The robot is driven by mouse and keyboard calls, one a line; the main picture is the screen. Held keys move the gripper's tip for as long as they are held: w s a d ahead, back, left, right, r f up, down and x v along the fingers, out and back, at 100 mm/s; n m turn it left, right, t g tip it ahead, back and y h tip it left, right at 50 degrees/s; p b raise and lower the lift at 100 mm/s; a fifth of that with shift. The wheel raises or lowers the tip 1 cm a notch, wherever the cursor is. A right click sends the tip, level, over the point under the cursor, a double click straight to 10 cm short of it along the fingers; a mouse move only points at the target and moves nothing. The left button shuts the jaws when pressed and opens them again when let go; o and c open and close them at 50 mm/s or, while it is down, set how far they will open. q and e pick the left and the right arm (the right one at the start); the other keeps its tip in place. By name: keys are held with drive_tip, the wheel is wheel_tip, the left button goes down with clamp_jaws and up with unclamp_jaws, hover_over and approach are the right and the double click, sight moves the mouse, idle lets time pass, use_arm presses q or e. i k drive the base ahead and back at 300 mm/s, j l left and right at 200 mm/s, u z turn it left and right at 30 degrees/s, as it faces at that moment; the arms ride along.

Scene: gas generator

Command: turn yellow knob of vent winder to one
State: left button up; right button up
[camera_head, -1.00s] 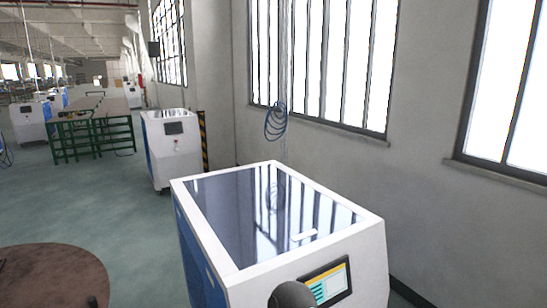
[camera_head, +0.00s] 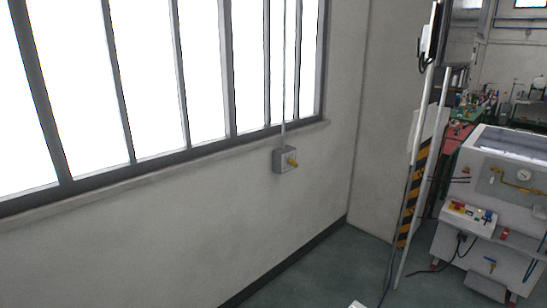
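A small grey wall box (camera_head: 281,161) is mounted just under the window sill, with a thin vertical conduit running up from it across the window. Neither of my grippers shows in this view.
A white machine (camera_head: 490,195) with a gauge and a red-and-yellow control panel stands at the right. A black-and-yellow striped post (camera_head: 412,195) and cables are left of it. Green floor (camera_head: 345,275) is clear below the wall.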

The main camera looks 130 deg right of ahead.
sight(291, 161)
drive_tip(key=l+z, duration=0.15)
drive_tip(key=l, duration=0.3)
drive_tip(key=l+z, duration=0.15)
drive_tip(key=l, duration=0.3)
drive_tip(key=i+l+z, duration=0.2)
drive_tip(key=l, duration=0.2)
drive_tip(key=l+z, duration=0.15)
drive_tip(key=l, duration=0.3)
drive_tip(key=i+l+z, duration=0.15)
drive_tip(key=l, duration=0.3)
drive_tip(key=i+l+z, duration=0.15)
drive_tip(key=l, duration=0.25)
drive_tip(key=k, duration=0.05)
